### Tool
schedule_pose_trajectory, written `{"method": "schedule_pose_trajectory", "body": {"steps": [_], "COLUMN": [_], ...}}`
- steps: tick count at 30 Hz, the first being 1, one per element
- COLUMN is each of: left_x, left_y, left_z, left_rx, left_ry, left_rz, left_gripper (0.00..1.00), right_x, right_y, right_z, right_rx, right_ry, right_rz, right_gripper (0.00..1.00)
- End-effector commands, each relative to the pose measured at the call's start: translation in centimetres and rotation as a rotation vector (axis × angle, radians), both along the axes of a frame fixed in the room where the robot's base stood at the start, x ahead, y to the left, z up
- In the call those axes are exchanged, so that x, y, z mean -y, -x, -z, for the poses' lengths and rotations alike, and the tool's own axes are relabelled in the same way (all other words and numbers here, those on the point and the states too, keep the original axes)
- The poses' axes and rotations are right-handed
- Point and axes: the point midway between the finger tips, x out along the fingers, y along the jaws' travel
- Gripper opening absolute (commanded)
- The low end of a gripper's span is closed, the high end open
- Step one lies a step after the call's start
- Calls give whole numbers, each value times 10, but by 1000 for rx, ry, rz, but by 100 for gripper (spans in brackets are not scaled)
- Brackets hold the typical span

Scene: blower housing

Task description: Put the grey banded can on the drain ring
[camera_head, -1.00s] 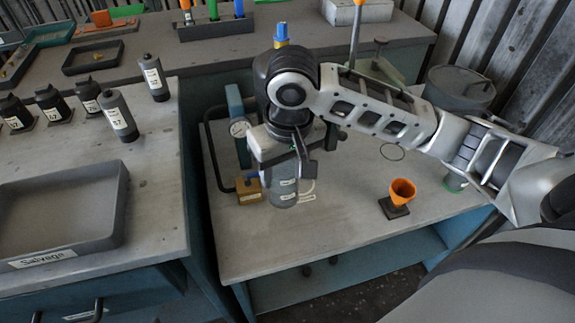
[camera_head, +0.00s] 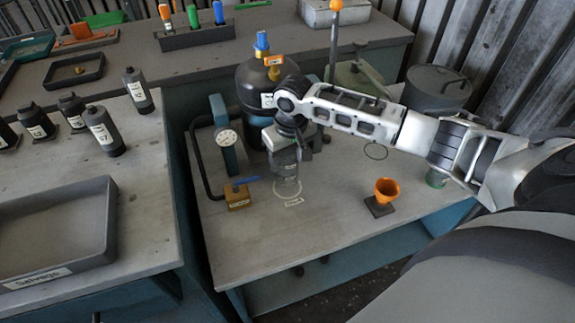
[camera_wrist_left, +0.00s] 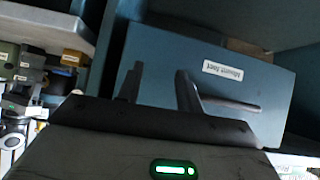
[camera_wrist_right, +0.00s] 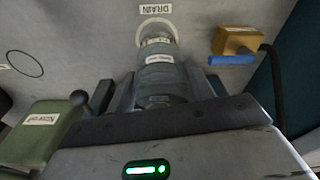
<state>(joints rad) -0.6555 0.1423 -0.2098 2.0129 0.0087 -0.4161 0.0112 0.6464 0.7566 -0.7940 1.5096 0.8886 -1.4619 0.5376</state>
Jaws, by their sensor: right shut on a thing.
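The grey banded can (camera_head: 286,172) is upright in my right gripper (camera_head: 287,150), which is shut on it from above. It also shows in the right wrist view (camera_wrist_right: 160,72) between the fingers, with pale label bands. The drain ring (camera_head: 288,194) is a pale ring on the bench, with its label in front. In the right wrist view the ring (camera_wrist_right: 157,24) shows around the can's far end. I cannot tell whether the can touches the bench. My left gripper (camera_wrist_left: 158,85) is open and empty, facing a blue panel; the head view does not show it.
A block with a blue-handled valve (camera_head: 238,196) stands just left of the ring, with a gauge (camera_head: 227,138) behind it. A black tank (camera_head: 258,90) stands behind my right gripper. An orange funnel (camera_head: 386,190) stands to the right. The bench front is clear.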

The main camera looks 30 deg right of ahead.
Motion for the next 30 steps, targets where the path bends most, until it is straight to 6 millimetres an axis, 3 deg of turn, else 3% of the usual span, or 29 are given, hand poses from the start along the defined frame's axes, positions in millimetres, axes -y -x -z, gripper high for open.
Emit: {"method": "schedule_pose_trajectory", "body": {"steps": [9, 20, 21, 23, 30], "left_x": [1, 1, 1, 1, 1], "left_y": [1, 3, 3, 3, 3], "left_z": [2, 3, 3, 3, 2], "left_rx": [-1, -6, -6, -6, -6], "left_ry": [2, 2, 2, 3, 2], "left_rz": [1, 1, 1, 2, 3], "left_gripper": [36, 36, 36, 36, 36], "right_x": [4, 3, 3, 4, 4], "right_y": [-4, -4, -4, -4, -4], "right_z": [35, 39, 40, 39, 39], "right_rx": [1, 0, -1, 0, 0], "right_ry": [1, 0, 1, 1, 1], "right_rz": [-1, -1, -1, -1, -1], "right_gripper": [26, 26, 56, 72, 75]}}
